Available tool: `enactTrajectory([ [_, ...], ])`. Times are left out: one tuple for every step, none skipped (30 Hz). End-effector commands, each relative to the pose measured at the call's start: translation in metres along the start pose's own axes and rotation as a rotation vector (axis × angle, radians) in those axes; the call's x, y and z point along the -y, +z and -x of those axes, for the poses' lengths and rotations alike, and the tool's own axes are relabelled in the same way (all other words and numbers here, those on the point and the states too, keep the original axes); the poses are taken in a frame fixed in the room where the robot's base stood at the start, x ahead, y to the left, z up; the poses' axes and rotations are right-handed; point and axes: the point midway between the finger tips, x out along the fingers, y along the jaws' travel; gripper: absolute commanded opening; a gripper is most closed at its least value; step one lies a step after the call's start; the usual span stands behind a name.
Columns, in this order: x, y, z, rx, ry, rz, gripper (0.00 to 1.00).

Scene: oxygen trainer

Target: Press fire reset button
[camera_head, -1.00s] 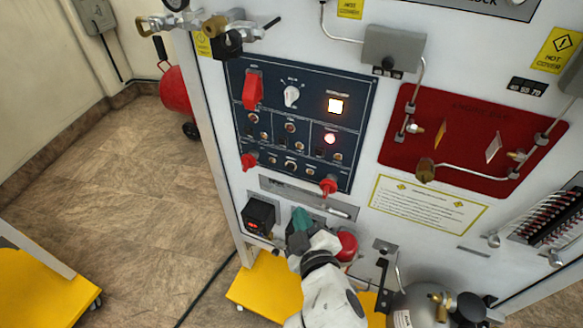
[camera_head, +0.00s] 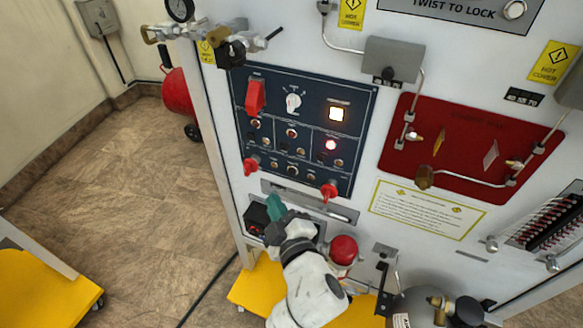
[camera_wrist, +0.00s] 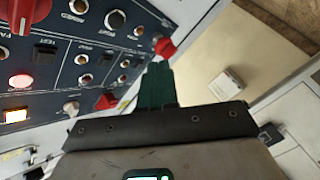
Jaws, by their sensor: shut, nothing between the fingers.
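The dark blue control panel (camera_head: 290,170) is on the white cabinet front. It has a lit square button (camera_head: 336,113) and, below it, a lit round red button (camera_head: 330,144). They also show in the wrist view, the square one (camera_wrist: 15,115) and the round one (camera_wrist: 20,81) at the left edge. I cannot read which is the fire reset button. My gripper (camera_head: 275,207), with green fingers, is shut and empty. It is below the panel in the head view, apart from the lit buttons. The fingers (camera_wrist: 157,85) point past the panel's edge in the wrist view.
A red rounded cap (camera_head: 343,249) is right of my gripper. A black box (camera_head: 256,217) is partly hidden behind it. Open floor lies left of the cabinet.

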Motion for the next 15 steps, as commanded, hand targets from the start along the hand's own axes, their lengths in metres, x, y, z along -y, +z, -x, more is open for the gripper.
enactTrajectory([
  [-0.008, 0.002, -0.005, 0.002, 0.001, 0.001, 0.00],
  [-0.010, 0.003, -0.008, 0.002, 0.001, 0.001, 0.00],
  [-0.012, 0.006, -0.012, 0.002, 0.000, 0.000, 0.00],
  [-0.014, 0.008, -0.015, 0.001, 0.001, 0.000, 0.00],
  [-0.016, 0.010, -0.018, 0.002, 0.000, 0.000, 0.00],
  [-0.019, 0.013, -0.021, 0.002, 0.001, 0.000, 0.00],
  [-0.021, 0.015, -0.023, 0.001, 0.001, 0.000, 0.00],
  [-0.022, 0.017, -0.026, 0.002, 0.001, 0.000, 0.00],
  [-0.023, 0.019, -0.029, 0.001, 0.000, 0.000, 0.00],
  [-0.024, 0.021, -0.031, 0.001, 0.000, 0.001, 0.00],
  [-0.026, 0.022, -0.033, 0.000, 0.000, 0.001, 0.00],
  [-0.027, 0.024, -0.035, 0.001, 0.000, 0.000, 0.00],
  [-0.028, 0.025, -0.036, 0.001, 0.000, -0.001, 0.00],
  [-0.029, 0.026, -0.038, 0.001, 0.000, -0.001, 0.00],
  [-0.030, 0.028, -0.039, 0.001, 0.000, -0.001, 0.00],
])
